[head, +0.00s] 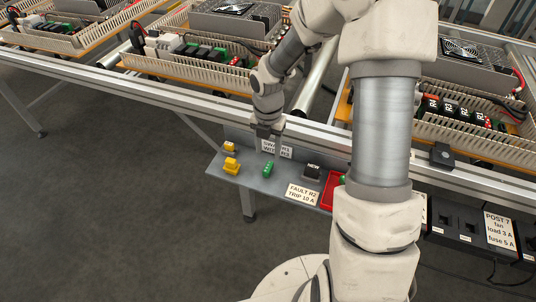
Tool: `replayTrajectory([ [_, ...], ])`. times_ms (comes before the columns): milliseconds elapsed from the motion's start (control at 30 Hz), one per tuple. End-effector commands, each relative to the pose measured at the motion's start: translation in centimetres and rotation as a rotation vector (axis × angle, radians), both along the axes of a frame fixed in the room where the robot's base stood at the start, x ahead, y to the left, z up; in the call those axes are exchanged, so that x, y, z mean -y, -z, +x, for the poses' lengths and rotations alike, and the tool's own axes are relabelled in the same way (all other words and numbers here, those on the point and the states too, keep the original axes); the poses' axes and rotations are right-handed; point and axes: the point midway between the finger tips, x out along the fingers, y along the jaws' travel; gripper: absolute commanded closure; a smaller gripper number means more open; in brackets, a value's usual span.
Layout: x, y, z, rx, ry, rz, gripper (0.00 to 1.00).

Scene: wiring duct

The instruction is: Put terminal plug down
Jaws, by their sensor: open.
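The terminal plug appears to be the small green block (268,169) resting on the grey shelf (252,188) in the head view. My gripper (270,142) points down just above and behind the green plug, in front of a white label card (284,150). Its jaws are open, and the plug looks apart from them. The fingertips are small and partly merge with the card, so the exact gap is hard to tell.
Yellow parts (231,166) stand left of the plug. A black block marked NEW (313,169), a FAULT R2 card (303,195) and a red tray (332,190) lie to the right. The metal rail (205,99) runs behind the shelf. My arm hides part of the right side.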

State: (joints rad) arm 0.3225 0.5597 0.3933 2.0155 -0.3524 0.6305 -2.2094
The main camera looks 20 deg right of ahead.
Motion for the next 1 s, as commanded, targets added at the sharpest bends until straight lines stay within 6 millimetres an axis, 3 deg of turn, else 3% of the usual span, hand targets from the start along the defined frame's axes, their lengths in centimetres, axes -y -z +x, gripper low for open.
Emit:
replayTrajectory([
  [33, 0.0, -1.7, 0.0, 0.002, 0.000, 0.000, 0.47],
  [100, 0.0, -3.0, 0.0, 0.002, 0.001, 0.000, 0.47],
  [467, 0.1, -6.7, -0.3, 0.012, 0.056, -0.014, 0.47],
  [667, 0.8, -11.9, -2.3, 0.090, 0.408, -0.063, 0.47],
  [1000, 1.2, -21.3, -8.8, 0.284, 1.241, 0.023, 0.47],
])
